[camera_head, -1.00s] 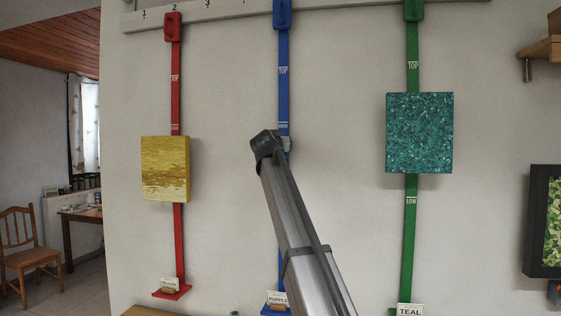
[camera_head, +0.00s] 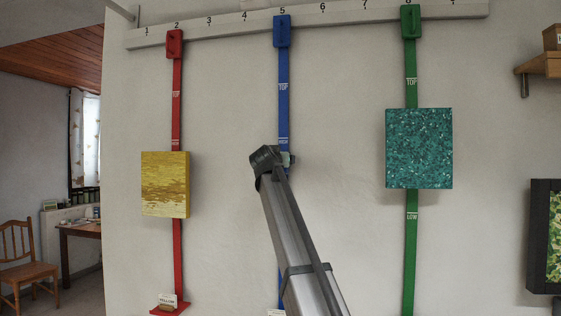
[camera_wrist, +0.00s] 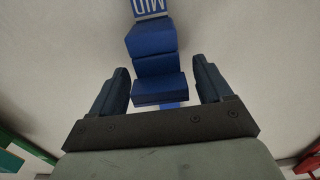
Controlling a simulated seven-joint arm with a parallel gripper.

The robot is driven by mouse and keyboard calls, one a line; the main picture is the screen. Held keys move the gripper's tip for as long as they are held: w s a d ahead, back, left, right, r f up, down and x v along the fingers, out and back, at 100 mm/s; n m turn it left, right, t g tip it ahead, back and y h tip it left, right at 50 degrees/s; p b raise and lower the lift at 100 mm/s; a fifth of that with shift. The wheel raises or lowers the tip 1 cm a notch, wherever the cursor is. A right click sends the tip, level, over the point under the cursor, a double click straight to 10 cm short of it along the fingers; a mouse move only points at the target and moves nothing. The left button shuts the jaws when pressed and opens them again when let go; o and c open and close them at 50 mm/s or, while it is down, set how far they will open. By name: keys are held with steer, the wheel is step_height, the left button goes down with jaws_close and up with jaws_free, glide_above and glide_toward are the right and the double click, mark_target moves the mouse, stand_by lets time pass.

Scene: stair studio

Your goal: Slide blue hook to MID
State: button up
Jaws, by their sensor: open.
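The blue hook (camera_wrist: 156,55), a dark blue stepped block, sits on the blue strip in the wrist view, between my gripper's (camera_wrist: 160,70) two dark fingers. The fingers are open, with a gap on each side of the hook. The white MID mark (camera_wrist: 149,7) is upside down on the strip just beyond the hook. In the head view the blue strip (camera_head: 283,108) hangs from the rail, with TOP and HIGH marks above my arm's end.
A red strip (camera_head: 176,115) with a yellow panel (camera_head: 165,184) hangs at left. A green strip (camera_head: 411,88) with a teal panel (camera_head: 419,148) hangs at right. A numbered rail (camera_head: 352,22) runs above. A framed picture (camera_head: 543,235) is at far right. The wall between the strips is bare.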

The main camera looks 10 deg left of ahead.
steer(key=s, duration=1.3)
